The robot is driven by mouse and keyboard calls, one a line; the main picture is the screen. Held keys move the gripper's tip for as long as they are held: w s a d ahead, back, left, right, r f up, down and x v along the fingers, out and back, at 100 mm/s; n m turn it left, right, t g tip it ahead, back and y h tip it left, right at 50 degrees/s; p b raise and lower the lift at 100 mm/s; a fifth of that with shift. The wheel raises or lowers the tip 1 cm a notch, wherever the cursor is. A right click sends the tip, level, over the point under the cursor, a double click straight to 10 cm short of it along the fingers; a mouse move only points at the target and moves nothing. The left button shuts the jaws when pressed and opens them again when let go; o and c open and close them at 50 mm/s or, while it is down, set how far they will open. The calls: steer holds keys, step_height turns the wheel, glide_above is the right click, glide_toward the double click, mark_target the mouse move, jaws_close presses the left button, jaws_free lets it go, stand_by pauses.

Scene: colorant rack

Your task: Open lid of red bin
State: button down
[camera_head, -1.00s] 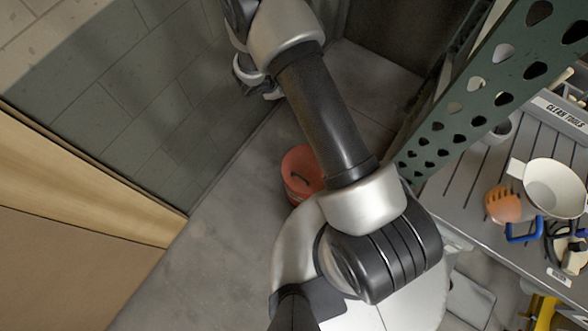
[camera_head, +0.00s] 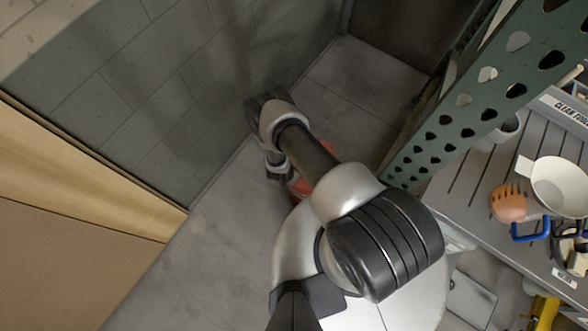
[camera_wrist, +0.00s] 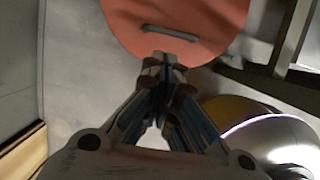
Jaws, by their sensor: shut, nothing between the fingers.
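The red bin (camera_head: 301,186) stands on the floor, mostly hidden behind my arm in the head view. In the wrist view its round red lid (camera_wrist: 215,22) lies ahead, with a dark bar handle (camera_wrist: 170,33) across it. The lid appears closed. My gripper (camera_wrist: 164,62) is shut and empty, its tips in front of the lid near the handle. I cannot tell whether the tips touch the lid. In the head view, my gripper (camera_head: 279,170) shows at the bin's left side.
A green perforated rack post (camera_head: 470,110) stands right of the bin. A tiled wall (camera_head: 150,110) is behind on the left. Floor (camera_head: 215,240) is clear at left.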

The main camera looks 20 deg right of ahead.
steer(key=b+x, duration=0.5)
steer(key=x, duration=0.3)
steer(key=shift+d+f, duration=0.1)
steer(key=shift+f, duration=0.25)
steer(key=shift+r, duration=0.1)
